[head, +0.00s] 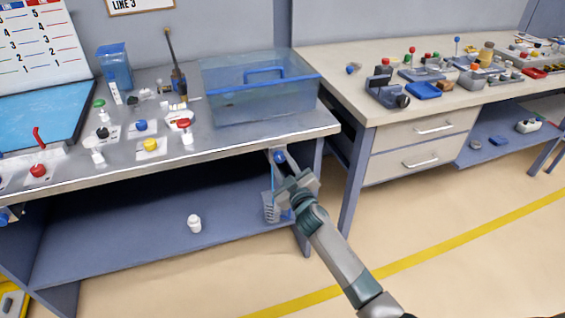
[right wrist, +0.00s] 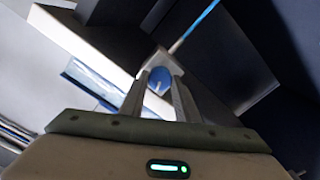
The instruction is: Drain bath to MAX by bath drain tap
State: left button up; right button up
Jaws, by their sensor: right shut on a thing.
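The bath (head: 225,105) is a clear blue-tinted tank at the right end of the grey bench. A blue band runs around it near the top; I cannot make out a MAX mark or the exact liquid level. The drain tap's blue knob (head: 280,156) is below the bench's front edge. My right gripper (head: 284,165) is shut on this knob, which shows between its fingers in the right wrist view (right wrist: 159,80). A thin blue stream (right wrist: 196,26) runs from the tap toward a clear graduated beaker (head: 270,207) on the lower shelf. My left gripper is out of view.
Several valves and coloured knobs (head: 150,145) stand on the grey bench left of the bath. A white bottle (head: 194,223) is on the lower shelf. A second bench with drawers (head: 420,143) stands right. The floor in front is clear.

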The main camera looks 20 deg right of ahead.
jog(key=shift+n, duration=0.9)
jog(key=o, duration=1)
jog(key=shift+o, duration=0.2)
jog(key=shift+s, duration=0.15)
